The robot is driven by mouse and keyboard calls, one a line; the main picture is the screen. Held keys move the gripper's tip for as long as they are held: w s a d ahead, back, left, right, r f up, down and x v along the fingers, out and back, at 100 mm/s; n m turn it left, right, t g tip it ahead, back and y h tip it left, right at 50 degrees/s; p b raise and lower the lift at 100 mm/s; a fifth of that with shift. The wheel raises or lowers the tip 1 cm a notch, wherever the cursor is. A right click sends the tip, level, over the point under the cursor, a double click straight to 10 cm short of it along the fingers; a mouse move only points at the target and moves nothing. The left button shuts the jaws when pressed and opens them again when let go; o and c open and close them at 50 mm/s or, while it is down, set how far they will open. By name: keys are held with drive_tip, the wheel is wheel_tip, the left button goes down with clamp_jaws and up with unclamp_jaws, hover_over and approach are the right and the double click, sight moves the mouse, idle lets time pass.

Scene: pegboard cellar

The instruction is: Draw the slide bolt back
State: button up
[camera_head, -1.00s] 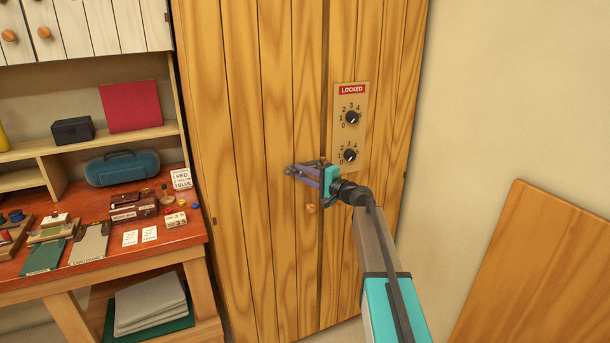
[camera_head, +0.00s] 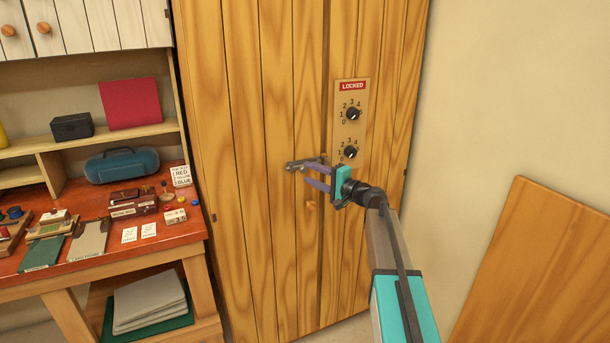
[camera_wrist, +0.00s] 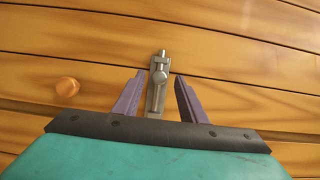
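The slide bolt (camera_head: 298,164) is a small grey metal bolt lying across the seam of the tall wooden cabinet doors (camera_head: 275,90). In the wrist view the bolt (camera_wrist: 160,76) shows a round knob and a rod end beyond it. My gripper (camera_head: 306,173) is open, with its two purple fingers apart. In the wrist view my gripper (camera_wrist: 158,88) has one finger on each side of the bolt, with gaps between. The fingers do not look closed on the knob. Part of the bolt's near end is hidden behind the upper finger in the head view.
A panel (camera_head: 350,128) with a red LOCKED sign (camera_head: 353,86) and two dials is above my gripper. A round wooden knob (camera_head: 311,205) sits below it on the door. A cluttered red-topped workbench (camera_head: 110,262) is at left. A wooden board (camera_head: 540,270) leans at right.

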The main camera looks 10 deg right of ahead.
drive_tip(key=b+v, duration=0.2)
drive_tip(key=v, duration=0.7)
drive_tip(key=shift+s, duration=0.1)
